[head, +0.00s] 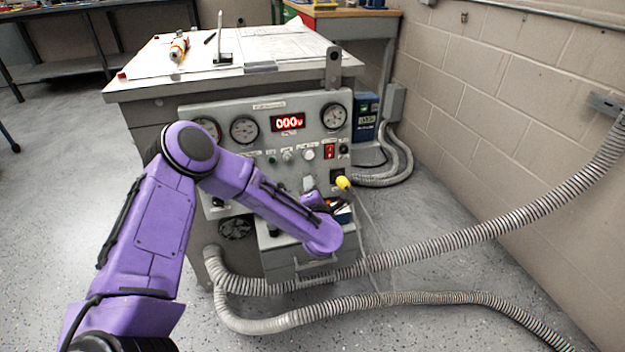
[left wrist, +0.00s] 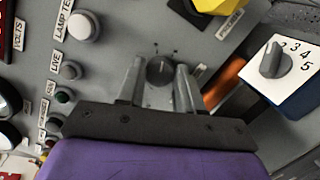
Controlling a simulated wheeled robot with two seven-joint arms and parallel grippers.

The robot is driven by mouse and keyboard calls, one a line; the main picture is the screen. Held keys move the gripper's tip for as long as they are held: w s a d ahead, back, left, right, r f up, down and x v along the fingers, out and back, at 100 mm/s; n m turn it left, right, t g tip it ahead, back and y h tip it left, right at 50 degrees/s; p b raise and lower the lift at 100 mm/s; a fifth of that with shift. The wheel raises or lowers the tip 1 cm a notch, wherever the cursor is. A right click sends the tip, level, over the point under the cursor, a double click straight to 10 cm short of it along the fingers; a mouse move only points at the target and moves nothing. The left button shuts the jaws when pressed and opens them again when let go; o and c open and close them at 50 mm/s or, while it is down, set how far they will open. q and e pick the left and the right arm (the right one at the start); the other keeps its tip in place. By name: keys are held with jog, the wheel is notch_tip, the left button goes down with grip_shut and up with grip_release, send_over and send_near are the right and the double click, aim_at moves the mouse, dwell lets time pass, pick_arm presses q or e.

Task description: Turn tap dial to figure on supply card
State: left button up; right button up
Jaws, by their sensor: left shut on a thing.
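My left gripper (left wrist: 160,88) is shut on a small dark round knob (left wrist: 160,70) on the grey panel (left wrist: 110,55); short marks show around the knob. To the right in the left wrist view, a grey pointer dial (left wrist: 272,60) sits on a white face (left wrist: 292,80) with figures, of which 2, 3, 4 and 5 show. The gripper does not touch that dial. In the head view my purple left arm hides most of the gripper and the knob. I cannot make out a supply card. My right gripper is not in view.
The panel carries gauges (head: 244,130), a red display (head: 288,122) reading 000 and a red switch (head: 329,151). A yellow plug (head: 343,183) sits close to the gripper. Thick grey hoses (head: 450,240) cross at the right. Papers (head: 285,43) lie on the bench top.

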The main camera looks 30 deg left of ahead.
pick_arm(q)
jog(key=shift+m+h+p, duration=0.4)
jog(key=shift+m+p, duration=2.25)
jog(key=shift+m, duration=0.55)
jog(key=shift+g, duration=0.3)
jog(key=o, duration=1)
jog(key=p+v, duration=0.1)
jog(key=v, duration=0.9)
jog(key=shift+s, duration=0.25)
jog(key=shift+d+m, duration=0.15)
jog(key=shift+m, duration=0.15)
